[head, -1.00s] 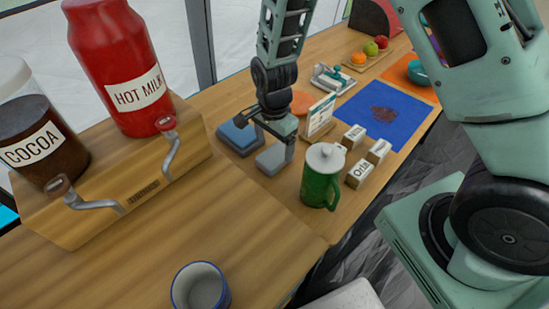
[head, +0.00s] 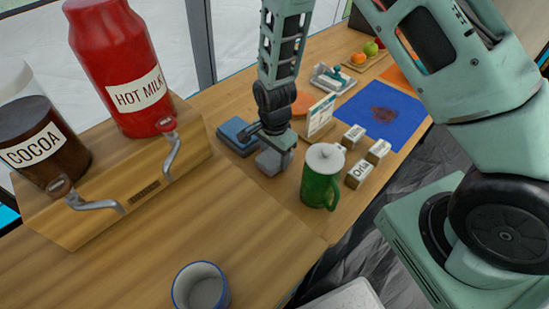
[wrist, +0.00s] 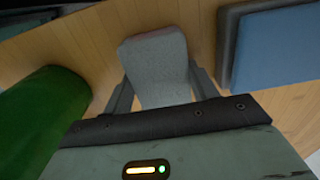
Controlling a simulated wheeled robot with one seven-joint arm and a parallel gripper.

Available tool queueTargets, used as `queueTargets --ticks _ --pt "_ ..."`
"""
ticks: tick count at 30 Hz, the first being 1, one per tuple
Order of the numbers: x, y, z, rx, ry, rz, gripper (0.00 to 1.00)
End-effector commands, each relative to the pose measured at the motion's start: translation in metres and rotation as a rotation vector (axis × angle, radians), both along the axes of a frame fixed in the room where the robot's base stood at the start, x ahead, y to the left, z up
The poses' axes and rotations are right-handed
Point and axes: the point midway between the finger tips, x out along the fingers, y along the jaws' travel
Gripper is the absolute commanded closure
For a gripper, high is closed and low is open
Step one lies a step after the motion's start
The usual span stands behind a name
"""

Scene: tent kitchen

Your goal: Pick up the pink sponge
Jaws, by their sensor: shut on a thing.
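My gripper (head: 272,154) is low over the wooden counter, its fingers shut on the sides of a grey, sponge-like block (head: 268,168). In the wrist view the grey block (wrist: 158,60) lies between the two fingers (wrist: 162,92) and sticks out past them. The block looks grey, not pink, in both views. It appears to be at counter level; I cannot tell whether it touches the counter. I see no clearly pink sponge. A salmon-coloured round item (head: 303,103) lies behind my gripper, partly hidden.
A blue block on a dark base (head: 238,134) is just left of my gripper. A green mug with a white lid (head: 321,177) stands close on the right. Several labelled small boxes (head: 358,174), a card stand (head: 321,114) and a blue mat (head: 400,112) are beyond.

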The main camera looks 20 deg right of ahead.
Motion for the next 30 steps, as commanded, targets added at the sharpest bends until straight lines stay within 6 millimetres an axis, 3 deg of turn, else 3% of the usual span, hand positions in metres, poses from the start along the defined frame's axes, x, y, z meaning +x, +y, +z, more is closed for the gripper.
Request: queueTargets --ticks 8,21,30 --pt "0.001 0.000 0.006 0.000 -0.002 0.000 0.63" --pt "0.001 0.001 0.083 0.001 -0.003 0.000 0.63" --pt "0.000 0.000 0.101 0.001 0.001 -0.001 0.63"
